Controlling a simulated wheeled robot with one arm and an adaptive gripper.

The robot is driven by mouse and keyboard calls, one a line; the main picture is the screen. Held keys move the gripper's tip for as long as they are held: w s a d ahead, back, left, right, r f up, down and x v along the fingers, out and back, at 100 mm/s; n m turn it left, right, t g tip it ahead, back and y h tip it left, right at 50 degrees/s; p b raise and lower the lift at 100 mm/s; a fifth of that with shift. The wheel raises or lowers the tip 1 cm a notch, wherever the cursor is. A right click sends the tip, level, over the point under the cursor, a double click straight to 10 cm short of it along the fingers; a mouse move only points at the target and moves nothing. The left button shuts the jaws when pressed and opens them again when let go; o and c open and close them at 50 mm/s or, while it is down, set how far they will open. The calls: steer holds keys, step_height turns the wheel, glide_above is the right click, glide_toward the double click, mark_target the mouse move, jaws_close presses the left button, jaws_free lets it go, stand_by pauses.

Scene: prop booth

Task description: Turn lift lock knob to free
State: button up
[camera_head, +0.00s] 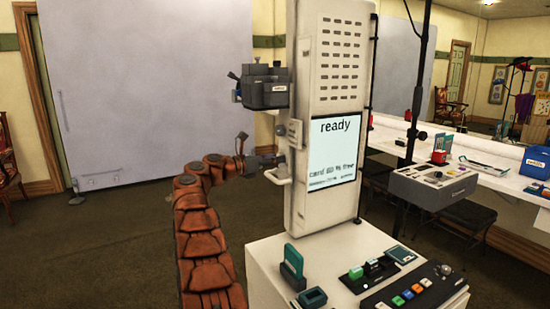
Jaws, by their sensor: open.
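My orange-brown arm reaches up from the bottom. My gripper (272,161) is small and dark in this view, at the left side of the tall white column (302,205). It is open, just above a small white bracket (279,178). A light grey plate with a small label (294,133) sits on the column's left edge, with a small round part (281,130) on its left. This round part may be the lift lock knob; its setting is too small to read. I cannot tell whether the gripper touches anything.
A dark grey camera-like unit (264,88) juts from the column above my gripper. A white cabinet (262,272) with coloured buttons and a green card-like piece (292,262) stands at the column's foot. A grey control box (432,184) is at right.

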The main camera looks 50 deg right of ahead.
steer(key=shift+d, duration=0.2)
jaws_close()
stand_by(0.4)
